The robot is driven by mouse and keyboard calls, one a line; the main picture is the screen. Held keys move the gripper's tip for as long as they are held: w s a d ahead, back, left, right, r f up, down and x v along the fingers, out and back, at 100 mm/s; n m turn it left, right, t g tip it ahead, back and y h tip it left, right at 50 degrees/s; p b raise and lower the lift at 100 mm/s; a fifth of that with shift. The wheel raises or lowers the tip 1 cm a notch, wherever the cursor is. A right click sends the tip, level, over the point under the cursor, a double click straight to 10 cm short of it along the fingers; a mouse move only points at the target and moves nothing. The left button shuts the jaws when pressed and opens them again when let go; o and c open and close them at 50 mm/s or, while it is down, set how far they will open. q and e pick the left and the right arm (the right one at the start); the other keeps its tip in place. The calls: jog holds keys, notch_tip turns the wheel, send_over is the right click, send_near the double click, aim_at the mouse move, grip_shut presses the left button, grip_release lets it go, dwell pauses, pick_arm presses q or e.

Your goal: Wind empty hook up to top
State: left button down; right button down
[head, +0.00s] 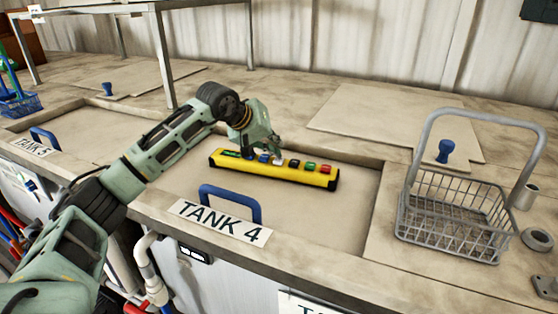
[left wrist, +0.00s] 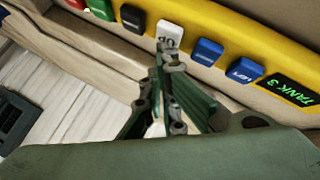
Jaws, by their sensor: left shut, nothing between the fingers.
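A yellow control box (head: 240,170) is over the tank 4 lid; I cannot tell whether it rests there or hangs. It bears blue, white, black, green and red buttons. My left gripper (head: 277,157) is shut and empty, its tips at the white button. In the left wrist view the white button (left wrist: 169,35) reads UP, and the tips of my left gripper (left wrist: 168,58) are right against or just short of it. The display (left wrist: 291,92) reads TANK 3 in green. The hook is in neither view. My right gripper does not show.
A grey wire basket (head: 450,225) with a tall handle stands at right. A blue tank handle (head: 230,190) rises in front of the box, behind the TANK 4 label (head: 219,222). A metal frame (head: 163,60) stands at back left. A blue basket (head: 20,104) is at far left.

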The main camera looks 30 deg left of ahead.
pick_arm(q)
jog(key=shift+f+b, duration=0.35)
jog(key=shift+f, duration=0.15)
dwell(1.1)
jog(key=shift+r, duration=0.1)
dwell(5.4)
jog(key=shift+r+p, duration=0.65)
jog(key=shift+r, duration=0.2)
jog(key=shift+r, duration=0.1)
